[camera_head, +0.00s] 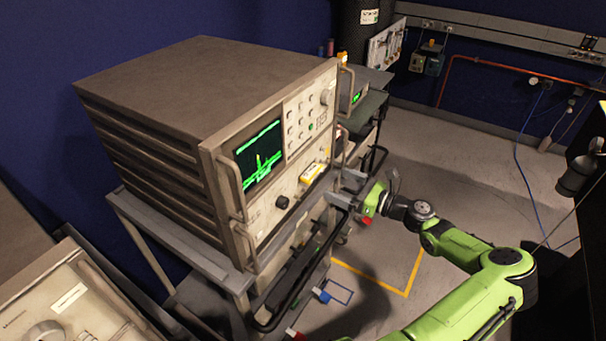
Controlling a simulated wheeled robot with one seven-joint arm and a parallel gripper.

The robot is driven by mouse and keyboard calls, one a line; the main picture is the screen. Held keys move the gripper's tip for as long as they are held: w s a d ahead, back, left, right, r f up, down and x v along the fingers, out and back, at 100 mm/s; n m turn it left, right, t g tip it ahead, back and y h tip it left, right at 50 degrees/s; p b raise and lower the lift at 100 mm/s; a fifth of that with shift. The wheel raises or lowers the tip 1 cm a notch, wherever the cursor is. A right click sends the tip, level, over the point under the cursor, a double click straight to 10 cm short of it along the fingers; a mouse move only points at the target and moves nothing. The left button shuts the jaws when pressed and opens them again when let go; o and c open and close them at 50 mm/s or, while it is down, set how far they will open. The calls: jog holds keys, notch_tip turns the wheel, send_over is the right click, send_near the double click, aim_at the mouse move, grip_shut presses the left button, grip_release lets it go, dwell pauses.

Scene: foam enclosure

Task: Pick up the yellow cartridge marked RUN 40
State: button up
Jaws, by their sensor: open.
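A yellow cartridge with a white label (312,173) sits at the front panel of the large beige instrument (278,190), below its knobs and right of the green-trace screen. Its marking is too small to read, so I cannot confirm RUN 40. My gripper (341,190) is open and empty at the end of the green arm. It is just right of the yellow cartridge in the picture, in front of the panel, and appears apart from it.
The instrument stands on a grey trolley (185,255) with a dark front rail and metal handles near my gripper. A second beige unit (70,300) is at lower left. A smaller green-display unit (358,95) stands behind. Floor at right is mostly open, with a blue cable (527,175).

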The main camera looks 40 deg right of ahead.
aim_at(317, 174)
jog(key=b+x, duration=0.1)
jog(key=x, duration=0.7)
jog(key=shift+a+r+b, duration=0.15)
jog(key=shift+r+b, duration=0.05)
jog(key=shift+b, duration=0.15)
jog(key=shift+s, duration=0.1)
jog(key=shift+c, duration=0.5)
jog(key=shift+r, duration=0.1)
jog(key=c, duration=0.9)
